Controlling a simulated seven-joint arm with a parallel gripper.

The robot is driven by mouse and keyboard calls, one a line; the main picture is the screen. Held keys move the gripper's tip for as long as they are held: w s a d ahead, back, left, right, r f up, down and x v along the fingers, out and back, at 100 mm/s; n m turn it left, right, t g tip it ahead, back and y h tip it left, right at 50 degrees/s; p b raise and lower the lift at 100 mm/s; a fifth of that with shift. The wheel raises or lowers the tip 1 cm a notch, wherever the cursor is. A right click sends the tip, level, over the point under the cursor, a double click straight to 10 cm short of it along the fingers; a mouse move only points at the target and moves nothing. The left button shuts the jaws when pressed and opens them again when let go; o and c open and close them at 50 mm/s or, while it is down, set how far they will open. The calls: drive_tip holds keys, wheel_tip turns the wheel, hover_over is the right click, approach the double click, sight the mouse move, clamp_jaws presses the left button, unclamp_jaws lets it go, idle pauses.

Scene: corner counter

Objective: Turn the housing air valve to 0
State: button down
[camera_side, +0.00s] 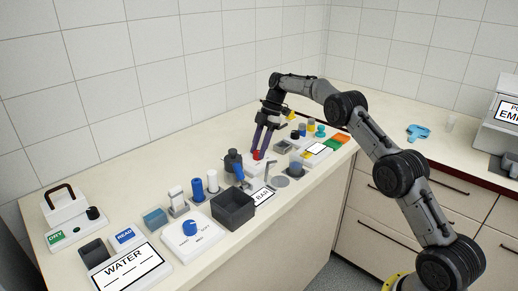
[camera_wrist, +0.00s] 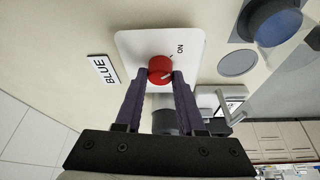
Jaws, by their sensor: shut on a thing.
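A red knob (camera_wrist: 160,68) stands on a white plate (camera_wrist: 130,42) with the word ON printed to its right in the wrist view. A pale pointer mark shows on the knob, aimed towards its right side. No 0 is readable on the plate. My gripper (camera_wrist: 162,77) has its two purple fingers on either side of the knob, shut on it. In the side view, my gripper (camera_side: 260,151) reaches down to the red knob (camera_side: 257,155) at the middle of the counter. The fingers hide part of the knob and plate.
A BLUE label (camera_wrist: 103,70) lies beside the plate. The wall runs behind.

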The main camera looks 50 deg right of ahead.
drive_tip(key=shift+n+g, duration=0.3)
drive_tip(key=shift+n, duration=0.4)
drive_tip(key=c, duration=0.5)
unclamp_jaws()
drive_tip(key=shift+s+r, duration=0.15)
drive_tip(key=shift+r, duration=0.85)
drive_tip(key=shift+s+r, duration=0.15)
drive_tip(key=shift+r, duration=0.85)
drive_tip(key=s+a+r, duration=0.1)
drive_tip(key=s+r, duration=0.2)
drive_tip(key=s, duration=0.1)
drive_tip(key=s+a+r, duration=0.1)
drive_tip(key=s+r, duration=0.2)
drive_tip(key=s, duration=0.1)
drive_tip(key=s+a+r, duration=0.1)
drive_tip(key=s+r, duration=0.2)
drive_tip(key=s, duration=0.2)
